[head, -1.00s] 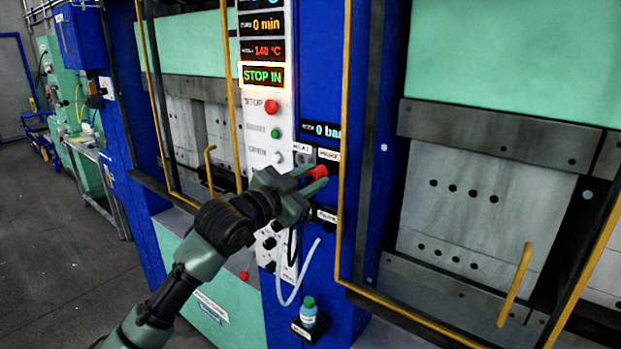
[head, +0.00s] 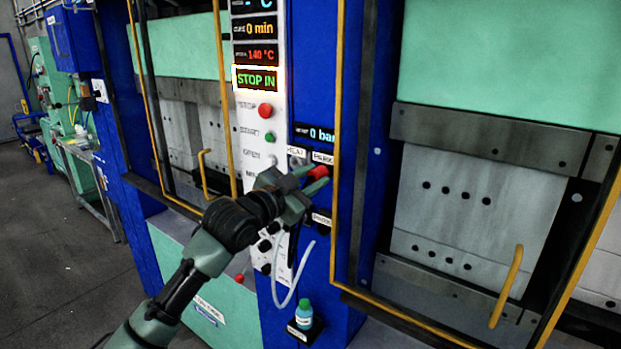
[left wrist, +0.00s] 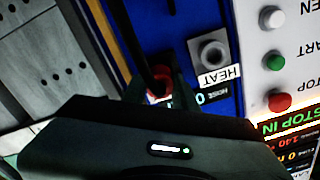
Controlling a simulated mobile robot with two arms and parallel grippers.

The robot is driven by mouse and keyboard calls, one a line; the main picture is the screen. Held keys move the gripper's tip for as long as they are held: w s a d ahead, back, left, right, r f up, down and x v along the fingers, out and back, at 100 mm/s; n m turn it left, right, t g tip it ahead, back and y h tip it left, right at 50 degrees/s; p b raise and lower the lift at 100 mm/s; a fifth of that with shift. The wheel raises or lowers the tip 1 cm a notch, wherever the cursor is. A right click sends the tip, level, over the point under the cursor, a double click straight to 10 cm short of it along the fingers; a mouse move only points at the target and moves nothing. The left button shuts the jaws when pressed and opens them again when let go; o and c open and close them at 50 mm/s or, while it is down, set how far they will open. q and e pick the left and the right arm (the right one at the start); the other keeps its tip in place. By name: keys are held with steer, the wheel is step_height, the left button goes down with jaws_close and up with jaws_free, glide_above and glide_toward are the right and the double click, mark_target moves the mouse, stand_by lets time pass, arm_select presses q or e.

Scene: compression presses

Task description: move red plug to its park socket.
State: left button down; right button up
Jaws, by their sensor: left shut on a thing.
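The red plug (head: 317,173) is between the fingers of my left gripper (head: 311,181), which is shut on it in front of the blue panel. In the head view it is just under the PARK label (head: 323,158); the park socket is hidden behind the plug and fingers. In the left wrist view the red plug (left wrist: 157,86) shows between the fingers, beside the empty grey HEAT socket (left wrist: 211,54). I cannot tell whether the plug touches or enters the park socket. My right gripper is not in view.
A white button panel (head: 262,130) with a red stop button (head: 265,110) and a lit STOP IN display (head: 257,79) is left of the plug. A yellow frame bar (head: 335,130) runs close on the right. A small bottle (head: 305,315) stands below on a holder.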

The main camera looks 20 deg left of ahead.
arm_select(q)
steer(key=c, duration=1)
jaws_free()
steer(key=shift+w, duration=0.1)
steer(key=shift+c, duration=0.2)
steer(key=shift+s+a+f, duration=0.1)
steer(key=shift+s, duration=0.15)
steer(key=b+v, duration=0.3)
steer(key=v, duration=0.4)
steer(key=shift+s+b, duration=0.15)
steer(key=shift+b, duration=0.2)
